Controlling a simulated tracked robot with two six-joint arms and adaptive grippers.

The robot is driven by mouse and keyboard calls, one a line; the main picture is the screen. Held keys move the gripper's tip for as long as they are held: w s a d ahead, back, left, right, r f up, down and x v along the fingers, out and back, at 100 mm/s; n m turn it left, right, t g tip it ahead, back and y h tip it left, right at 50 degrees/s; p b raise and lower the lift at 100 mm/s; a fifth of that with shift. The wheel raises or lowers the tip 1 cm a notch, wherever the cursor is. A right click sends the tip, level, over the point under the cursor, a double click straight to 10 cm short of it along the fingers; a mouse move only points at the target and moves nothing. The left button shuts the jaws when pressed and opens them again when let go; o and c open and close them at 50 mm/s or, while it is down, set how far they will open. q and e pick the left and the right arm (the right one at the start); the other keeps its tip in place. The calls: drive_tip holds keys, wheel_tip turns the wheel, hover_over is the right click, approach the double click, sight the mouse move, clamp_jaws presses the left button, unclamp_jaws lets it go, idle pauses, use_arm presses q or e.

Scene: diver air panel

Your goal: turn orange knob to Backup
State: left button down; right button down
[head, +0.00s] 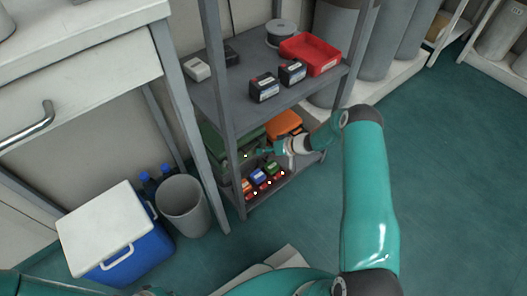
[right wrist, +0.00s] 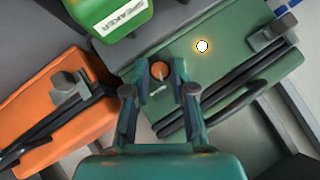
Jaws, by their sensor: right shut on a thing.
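The orange knob (right wrist: 160,69) sits on the green case (right wrist: 225,62) in the right wrist view. A pale pointer line on it slants downward, towards a small label (right wrist: 157,89) that I cannot read clearly. My right gripper (right wrist: 155,79) has one finger on each side of the knob and is shut on it. In the head view the right gripper (head: 262,152) reaches in at the lower shelf, over the green case (head: 213,147); the knob cannot be made out there. My left gripper is outside the picture.
A glowing light (right wrist: 202,46) is on the green case. The upper shelf (head: 235,95), with a red tray (head: 310,53), overhangs. A grey bin (head: 185,205) and blue cooler (head: 112,232) stand left.

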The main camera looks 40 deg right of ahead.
drive_tip(key=shift+d+f+m+y+b, duration=0.35)
drive_tip(key=shift+m+y+b, duration=0.25)
drive_tip(key=shift+y, duration=0.3)
drive_tip(key=shift+w+d+r+m+t+y, duration=0.1)
drive_tip(key=shift+m+t+y, duration=0.2)
drive_tip(key=shift+m+y, duration=0.3)
drive_tip(key=shift+y, duration=0.3)
drive_tip(key=c, duration=1.2)
unclamp_jaws()
drive_tip(key=shift+o, duration=1.1)
